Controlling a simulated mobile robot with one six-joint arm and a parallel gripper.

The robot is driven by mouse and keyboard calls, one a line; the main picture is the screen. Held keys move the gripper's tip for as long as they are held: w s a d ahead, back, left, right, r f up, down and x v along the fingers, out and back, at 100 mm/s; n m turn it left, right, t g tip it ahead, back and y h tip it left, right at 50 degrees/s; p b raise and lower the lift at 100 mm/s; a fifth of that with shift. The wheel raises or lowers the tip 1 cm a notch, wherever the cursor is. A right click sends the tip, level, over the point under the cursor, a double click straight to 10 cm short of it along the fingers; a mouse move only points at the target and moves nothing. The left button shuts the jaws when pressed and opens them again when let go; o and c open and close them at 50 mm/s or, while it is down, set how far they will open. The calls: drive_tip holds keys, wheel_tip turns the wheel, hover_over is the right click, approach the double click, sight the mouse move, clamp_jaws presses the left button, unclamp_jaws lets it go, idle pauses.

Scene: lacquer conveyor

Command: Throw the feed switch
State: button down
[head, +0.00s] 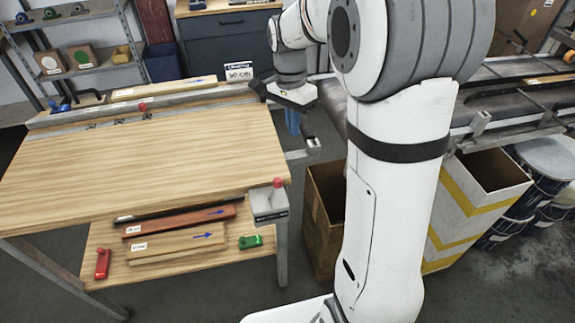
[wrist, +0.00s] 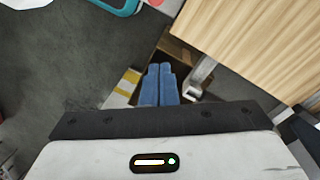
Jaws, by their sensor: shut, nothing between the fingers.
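A grey box with a red-knobbed lever (head: 270,203) is fixed at the front right corner of the wooden bench (head: 130,160). It looks like a switch, but I cannot read a label on it. Its lever stands up with the red ball on top. My gripper (head: 292,128) is beyond the bench's right edge, towards the back, pointing down and apart from the box. Its blue fingers also show in the wrist view (wrist: 159,68), shut together and empty. The switch box is not recognisable in the wrist view.
An open cardboard box (head: 315,215) stands right of the bench, with a yellow-striped bin (head: 450,215) beyond it. A metal bracket (head: 312,145) juts from the bench's right side. Labelled boards (head: 180,240) lie on the lower shelf. A conveyor (head: 490,80) is at back right.

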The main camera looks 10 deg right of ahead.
drive_tip(key=shift+f, duration=0.1)
drive_tip(key=p, duration=0.2)
hover_over(274, 190)
drive_tip(key=w+d, duration=0.2)
drive_tip(key=d, duration=0.1)
drive_tip(key=shift+w+d+f, duration=0.1)
drive_tip(key=shift+f, duration=2.5)
drive_tip(key=shift+w+d+f, duration=0.1)
drive_tip(key=shift+f, duration=2.5)
